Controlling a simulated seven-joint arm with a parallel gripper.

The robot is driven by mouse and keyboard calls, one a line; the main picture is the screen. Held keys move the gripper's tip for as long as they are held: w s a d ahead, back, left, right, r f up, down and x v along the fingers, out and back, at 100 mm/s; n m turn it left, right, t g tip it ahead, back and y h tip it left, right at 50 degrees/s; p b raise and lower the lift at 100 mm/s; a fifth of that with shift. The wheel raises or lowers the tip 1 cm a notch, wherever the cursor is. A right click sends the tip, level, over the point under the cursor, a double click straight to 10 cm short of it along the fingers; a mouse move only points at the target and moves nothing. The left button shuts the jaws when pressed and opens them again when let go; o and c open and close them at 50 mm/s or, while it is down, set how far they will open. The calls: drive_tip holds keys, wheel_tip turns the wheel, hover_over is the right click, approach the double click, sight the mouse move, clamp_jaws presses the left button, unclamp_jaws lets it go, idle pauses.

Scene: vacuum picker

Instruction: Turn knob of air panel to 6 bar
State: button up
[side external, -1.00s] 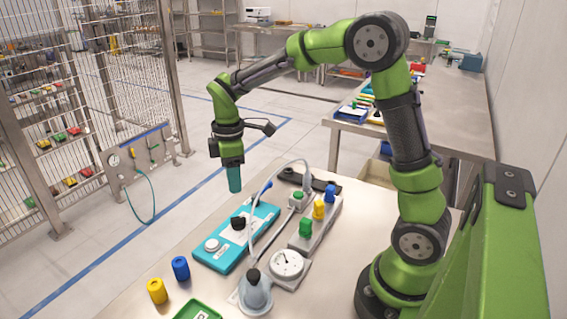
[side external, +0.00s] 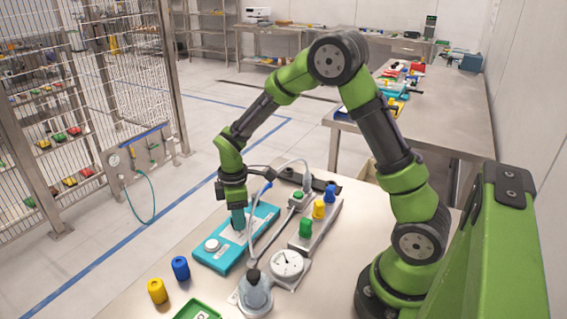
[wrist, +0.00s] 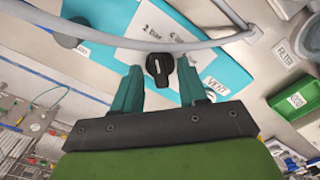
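The teal air panel (side external: 262,216) lies on the metal table below my gripper (side external: 238,226). In the wrist view, the panel (wrist: 190,15) carries printed labels, with "2 bar", "4 bar" and "VENT" readable. Its black knob (wrist: 160,66) has a white mark on top. The knob appears between my gripper's two teal fingers (wrist: 160,72), with visible gaps on both sides. The fingers are open, and I see no contact with the knob. In the side view my gripper hides most or all of the knob. A round white gauge (side external: 287,264) sits beside the panel.
A grey hose (wrist: 140,44) arches across the wrist view close to the fingers. A grey block (side external: 322,226) with green, yellow and blue knobs stands right of the panel. Blue (side external: 180,268) and yellow (side external: 157,291) cylinders and a green tray (side external: 195,311) are at the front.

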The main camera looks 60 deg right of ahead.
clamp_jaws()
drive_tip(key=m, duration=0.4)
drive_tip(key=shift+m, duration=0.4)
drive_tip(key=m, duration=0.4)
drive_tip(key=shift+m, duration=0.3)
drive_tip(key=m, duration=0.4)
drive_tip(key=shift+m, duration=2.3)
